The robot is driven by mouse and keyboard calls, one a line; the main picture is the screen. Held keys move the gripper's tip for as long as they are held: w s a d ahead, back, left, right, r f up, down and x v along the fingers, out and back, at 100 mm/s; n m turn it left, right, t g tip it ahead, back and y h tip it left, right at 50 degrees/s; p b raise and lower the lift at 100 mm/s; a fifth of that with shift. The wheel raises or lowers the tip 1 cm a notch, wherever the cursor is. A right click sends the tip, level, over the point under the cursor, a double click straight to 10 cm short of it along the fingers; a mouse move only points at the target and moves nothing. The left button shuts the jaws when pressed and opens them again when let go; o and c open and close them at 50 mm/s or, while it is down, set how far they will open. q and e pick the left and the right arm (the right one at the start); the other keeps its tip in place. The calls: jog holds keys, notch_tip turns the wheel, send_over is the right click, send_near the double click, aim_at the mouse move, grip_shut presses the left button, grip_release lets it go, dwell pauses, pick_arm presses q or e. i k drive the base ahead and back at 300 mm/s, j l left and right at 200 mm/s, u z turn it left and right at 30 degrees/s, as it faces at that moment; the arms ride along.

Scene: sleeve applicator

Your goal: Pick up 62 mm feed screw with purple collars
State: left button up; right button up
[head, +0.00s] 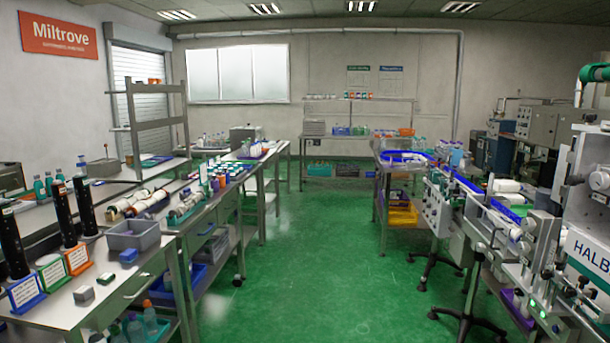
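I cannot pick out a feed screw with purple collars for certain. Three tall dark cylinders stand upright on the near-left bench: one behind a blue-framed card (26,292), one behind a green-framed card (53,273) and one behind an orange-framed card (77,258). The cards' small print is not readable. Further back, several pale and dark rolls (128,203) lie on the bench, with a purplish patch beside them that is too small to tell. Neither of my grippers is in view.
A grey bin (133,235), a small grey block (84,295) and a blue box (128,256) sit on the near-left bench. A green-floored aisle (320,240) is clear in the middle. A machine line (540,235) stands right, with black stool bases (467,318) by it.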

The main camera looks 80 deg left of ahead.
aim_at(189, 202)
jog(key=j+u, duration=0.4)
jog(key=i+j+u, duration=0.2)
jog(key=j+u, duration=0.25)
jog(key=i+j+u, duration=0.2)
jog(key=j+u, duration=0.2)
jog(key=i+j+u, duration=0.35)
jog(key=u, duration=0.15)
jog(key=i+j+u, duration=0.65)
jog(key=i+u, duration=0.45)
jog(key=i, duration=0.65)
jog(key=i+l+u, duration=0.1)
jog(key=i, duration=0.7)
jog(key=i+u, duration=0.7)
jog(key=i+l+u, duration=0.15)
jog(key=u, duration=0.2)
jog(key=i+u, duration=0.1)
jog(key=u, duration=1.25)
